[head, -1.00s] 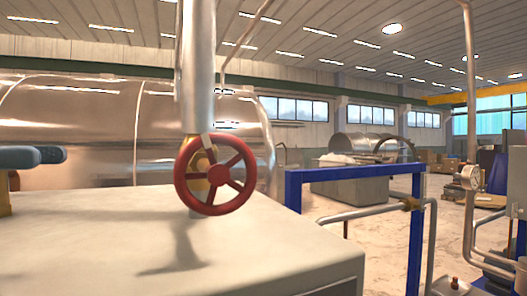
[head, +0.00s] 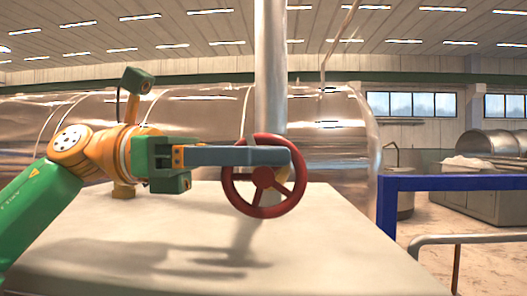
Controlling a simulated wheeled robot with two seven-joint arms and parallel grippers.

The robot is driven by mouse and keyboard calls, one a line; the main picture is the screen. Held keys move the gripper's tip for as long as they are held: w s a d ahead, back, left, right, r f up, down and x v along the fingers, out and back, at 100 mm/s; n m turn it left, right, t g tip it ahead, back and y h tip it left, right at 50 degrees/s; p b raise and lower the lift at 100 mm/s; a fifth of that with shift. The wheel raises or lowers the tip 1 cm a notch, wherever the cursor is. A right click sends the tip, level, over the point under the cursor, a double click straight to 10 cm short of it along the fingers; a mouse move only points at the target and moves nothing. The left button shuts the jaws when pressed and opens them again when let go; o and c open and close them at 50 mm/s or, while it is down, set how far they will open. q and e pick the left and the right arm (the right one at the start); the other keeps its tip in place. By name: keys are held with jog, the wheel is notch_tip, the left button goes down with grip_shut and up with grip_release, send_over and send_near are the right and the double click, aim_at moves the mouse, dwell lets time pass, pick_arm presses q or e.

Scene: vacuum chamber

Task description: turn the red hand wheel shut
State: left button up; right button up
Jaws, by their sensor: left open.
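The red hand wheel (head: 263,178) stands upright in front of a vertical metal pipe (head: 270,75), above a pale flat-topped block. Its rim, spokes and hub face me. My left gripper (head: 284,156) reaches in from the left with its long grey fingers level. The fingers cross in front of the wheel's upper half and hide part of its rim and spokes. The jaws are open, but I see them side-on, so the gap does not show. I cannot tell whether the fingers touch the wheel. My right gripper is not in view.
The pale block top (head: 330,235) is clear in front of the wheel. A blue frame (head: 450,183) and a grey pipe rail (head: 470,238) stand to the right. A large shiny metal vessel (head: 345,150) lies behind.

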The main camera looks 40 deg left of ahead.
pick_arm(q)
jog(key=shift+w+d, duration=0.2)
jog(key=shift+d, duration=0.1)
jog(key=shift+s+a, duration=0.1)
jog(key=shift+a, duration=0.05)
grip_shut()
jog(key=shift+w+d+g+y, duration=0.2)
jog(key=shift+g+y, duration=0.5)
jog(key=shift+y, duration=0.3)
jog(key=shift+d+g+y, duration=0.15)
jog(key=shift+g+y, duration=0.25)
jog(key=shift+y, duration=0.3)
grip_release()
jog(key=shift+s, duration=0.1)
